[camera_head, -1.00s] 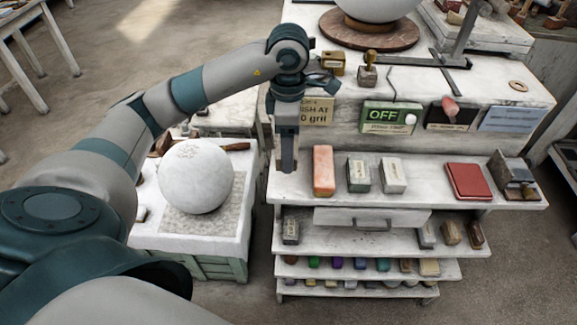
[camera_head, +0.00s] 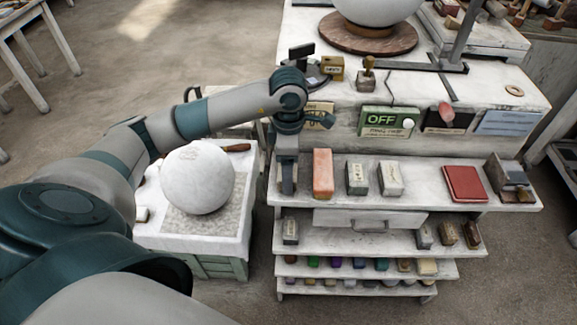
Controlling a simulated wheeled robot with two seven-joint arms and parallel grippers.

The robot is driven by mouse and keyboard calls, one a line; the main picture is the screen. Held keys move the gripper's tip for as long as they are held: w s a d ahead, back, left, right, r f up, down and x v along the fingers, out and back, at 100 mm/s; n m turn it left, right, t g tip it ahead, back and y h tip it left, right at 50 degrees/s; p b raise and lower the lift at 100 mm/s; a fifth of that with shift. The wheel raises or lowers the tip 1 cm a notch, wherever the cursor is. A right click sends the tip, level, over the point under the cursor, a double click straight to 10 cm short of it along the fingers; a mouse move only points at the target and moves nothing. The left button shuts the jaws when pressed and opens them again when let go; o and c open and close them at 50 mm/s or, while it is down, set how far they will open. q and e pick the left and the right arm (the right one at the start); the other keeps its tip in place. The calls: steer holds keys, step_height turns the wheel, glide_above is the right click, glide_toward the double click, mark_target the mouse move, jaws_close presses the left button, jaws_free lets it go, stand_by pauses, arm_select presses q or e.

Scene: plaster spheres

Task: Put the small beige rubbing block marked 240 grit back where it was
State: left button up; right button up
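My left gripper (camera_head: 288,188) points down at the left end of the upper shelf (camera_head: 430,188), left of an orange-red block (camera_head: 323,173). Its fingers look like one dark column, so their gap and anything between them cannot be made out. Right of the orange block stand a dark green block with a pale label (camera_head: 356,177) and a whitish block with a dark label (camera_head: 390,178). A small tan block with dark marking (camera_head: 332,67) sits on the bench top behind my wrist. I cannot read 240 on any block. My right gripper is not in view.
A white plaster sphere (camera_head: 198,177) rests on a side table to the left. A red book-like pad (camera_head: 466,183) lies on the upper shelf's right. Lower shelves hold several small blocks, including a dark one (camera_head: 290,230) below my gripper. A green OFF sign (camera_head: 387,121) hangs above.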

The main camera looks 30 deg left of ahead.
arm_select(q)
steer(key=shift+f, duration=0.25)
steer(key=shift+f, duration=0.1)
steer(key=o, duration=1.1)
steer(key=shift+r+b, duration=0.35)
steer(key=shift+r, duration=0.25)
step_height(320, 180, up, 8)
steer(key=shift+r+b, duration=0.25)
steer(key=shift+b, duration=0.95)
steer(key=shift+r, duration=1.25)
